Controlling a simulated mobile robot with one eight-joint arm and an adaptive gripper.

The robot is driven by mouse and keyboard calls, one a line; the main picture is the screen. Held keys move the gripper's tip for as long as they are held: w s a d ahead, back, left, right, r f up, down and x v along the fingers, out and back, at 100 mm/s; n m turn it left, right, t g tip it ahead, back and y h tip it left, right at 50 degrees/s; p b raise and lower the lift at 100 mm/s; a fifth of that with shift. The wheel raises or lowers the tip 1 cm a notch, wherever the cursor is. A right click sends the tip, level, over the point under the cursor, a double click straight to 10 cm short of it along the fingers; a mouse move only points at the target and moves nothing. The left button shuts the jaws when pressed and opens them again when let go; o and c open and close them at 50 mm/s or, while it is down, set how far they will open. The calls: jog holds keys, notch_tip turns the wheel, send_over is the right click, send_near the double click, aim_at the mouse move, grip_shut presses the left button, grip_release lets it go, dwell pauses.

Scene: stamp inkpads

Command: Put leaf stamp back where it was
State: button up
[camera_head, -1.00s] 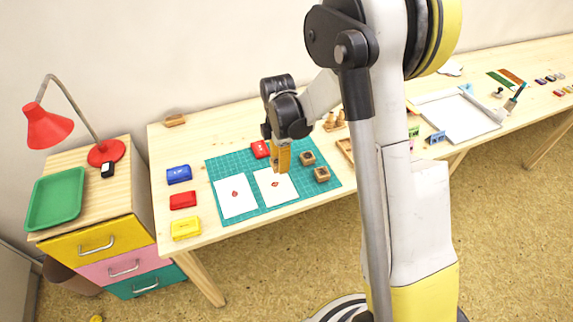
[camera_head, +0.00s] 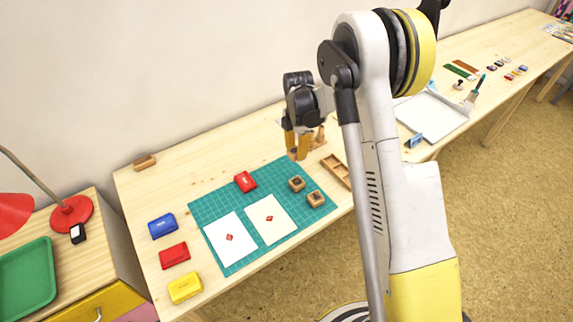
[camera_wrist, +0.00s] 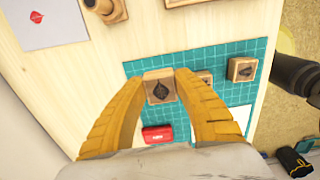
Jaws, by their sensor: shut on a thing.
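My gripper (camera_head: 298,153) is shut on a small square wooden stamp with a dark leaf-like mark, which shows between the yellow fingers in the wrist view (camera_wrist: 160,90). In the head view the fingers hang at the far right corner of the green cutting mat (camera_head: 225,262), and mostly hide the stamp. Whether it touches the table is unclear. Two other wooden stamps, a nearer one (camera_head: 316,198) and a farther one (camera_head: 297,183), sit on the mat's right side. Another wooden stamp with a handle (camera_head: 320,133) stands just behind my gripper.
A wooden tray (camera_head: 337,170) lies right of my gripper. A red inkpad (camera_head: 245,181) is on the mat. Two papers, left (camera_head: 228,252) and right (camera_head: 262,234), bear red marks. Blue (camera_head: 162,226), red (camera_head: 174,255) and yellow (camera_head: 185,288) inkpads line the left.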

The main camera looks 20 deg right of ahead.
aim_at(286, 167)
jog(key=a+f, duration=0.1)
jog(key=w+a+f, duration=0.1)
jog(key=a, duration=0.1)
jog(key=shift+w+f+b, duration=0.1)
jog(key=shift+w+b, duration=0.1)
jog(key=shift+b, duration=0.2)
jog(key=shift+a+f+b, duration=0.1)
jog(key=shift+f+b, duration=0.75)
jog(key=shift+f, duration=1.1)
jog(key=shift+f, duration=0.15)
jog(key=o, duration=1)
